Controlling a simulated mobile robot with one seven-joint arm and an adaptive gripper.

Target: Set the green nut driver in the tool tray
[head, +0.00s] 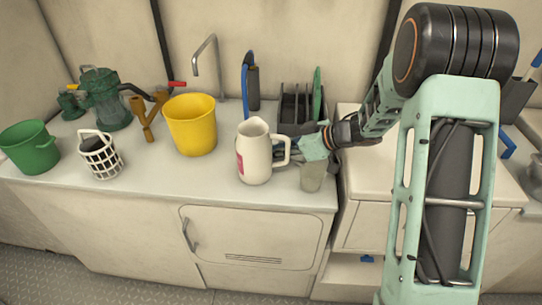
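A black slotted rack or tray (287,103) stands at the back right of the counter; I cannot tell for sure that it is the tool tray. A slim green upright thing (317,82) shows at its right side; it may be the green nut driver, but its shape is too small to tell. My gripper (297,136) reaches in from the right, low in front of the rack and behind the white jug (253,155). Its fingertips are mostly hidden, so I cannot see whether it is open or holds anything.
A translucent cup (312,177) stands just below my gripper. A yellow bucket (190,125), a white lattice basket (100,155), a green pot (30,148) and a green pump-like device (103,98) stand leftward. The front middle of the counter (185,175) is clear.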

